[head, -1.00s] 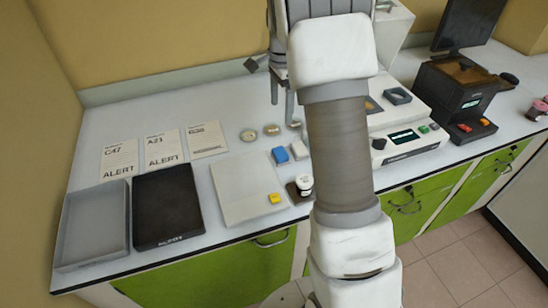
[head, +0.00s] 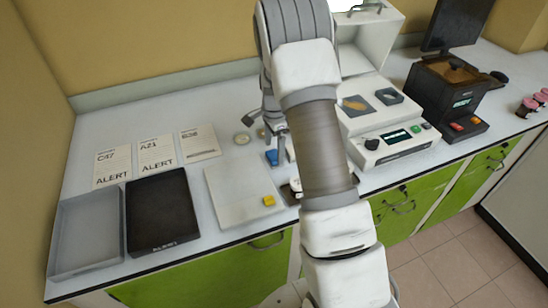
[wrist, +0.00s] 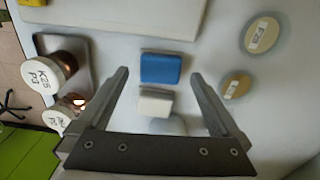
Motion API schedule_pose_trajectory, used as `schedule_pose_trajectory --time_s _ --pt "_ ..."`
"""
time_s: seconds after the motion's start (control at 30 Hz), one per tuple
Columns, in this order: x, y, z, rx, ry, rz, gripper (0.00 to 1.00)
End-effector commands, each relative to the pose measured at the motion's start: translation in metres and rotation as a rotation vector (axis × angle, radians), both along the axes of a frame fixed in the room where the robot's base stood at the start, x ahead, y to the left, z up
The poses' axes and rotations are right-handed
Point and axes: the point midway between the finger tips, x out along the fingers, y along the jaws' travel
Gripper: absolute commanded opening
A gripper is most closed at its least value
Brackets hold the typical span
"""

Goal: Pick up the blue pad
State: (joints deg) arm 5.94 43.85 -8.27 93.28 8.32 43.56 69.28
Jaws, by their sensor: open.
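The blue pad (head: 272,158) lies on the white counter to the right of the pale flat board, just below my gripper (head: 274,134) in the head view. In the wrist view the blue pad (wrist: 161,69) lies between and slightly beyond the fingertips of my open gripper (wrist: 159,76). A white pad (wrist: 155,102) lies beside it, nearer the gripper base and between the fingers. My gripper is empty and appears to be above the pads. In the head view my arm hides most of the white pad.
Lidded jars (wrist: 62,67) stand in a tray on one side of the pads; round labelled discs (wrist: 262,35) lie on the other. The pale board (head: 238,196) bears a yellow block (head: 269,201). A black tray (head: 162,213) and grey tray (head: 88,232) are left; an instrument (head: 397,140) is right.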

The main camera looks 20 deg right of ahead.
Motion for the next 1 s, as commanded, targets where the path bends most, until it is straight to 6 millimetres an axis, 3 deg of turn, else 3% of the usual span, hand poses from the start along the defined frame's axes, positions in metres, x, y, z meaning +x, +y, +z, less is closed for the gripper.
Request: schedule_pose_trajectory --time_s 0.13,0.4,0.87,1.0 --pt "0.0 0.001 -0.017 0.001 0.0 0.001 1.0" --pt "0.001 0.0 -0.021 0.0 -0.002 0.001 1.0" --pt "0.0 0.0 -0.021 0.0 -0.002 0.001 0.19" --pt "0.001 0.0 -0.021 -0.001 -0.002 0.001 0.15"
